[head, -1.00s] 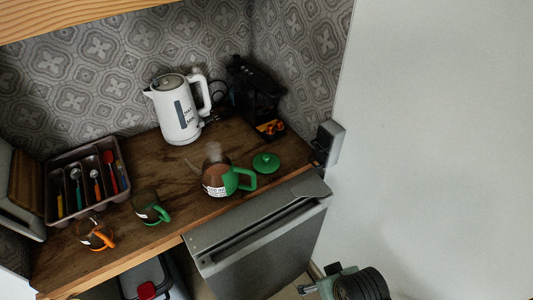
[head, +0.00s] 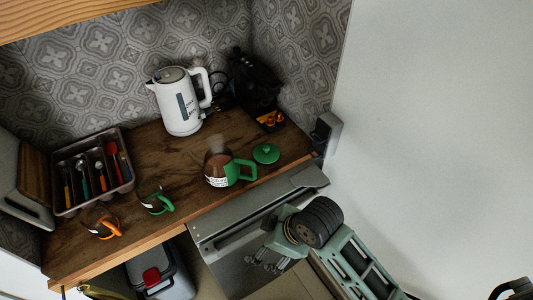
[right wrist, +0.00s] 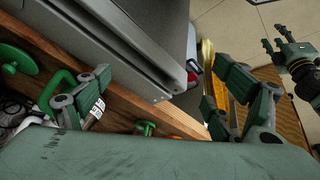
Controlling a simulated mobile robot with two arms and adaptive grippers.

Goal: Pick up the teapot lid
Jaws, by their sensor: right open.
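The green teapot lid (head: 265,153) lies on the wooden counter, right of the teapot, with its knob up. It also shows at the left edge of the right wrist view (right wrist: 17,58). The teapot (head: 217,168) has a dark brown body and a green handle, and stands upright near the front edge. My right gripper (head: 266,262) is open and empty, in front of the counter and below the lid, apart from it. Its spread fingers show in the right wrist view (right wrist: 165,92). My left gripper (right wrist: 276,40) shows small there; its opening is unclear.
A white kettle (head: 181,105) and a black coffee machine (head: 254,82) stand behind. A cutlery tray (head: 92,172), an orange-handled cup (head: 103,225) and a green-handled cup (head: 154,199) are left. A grey appliance (head: 225,235) is under the counter. A wall bounds the right.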

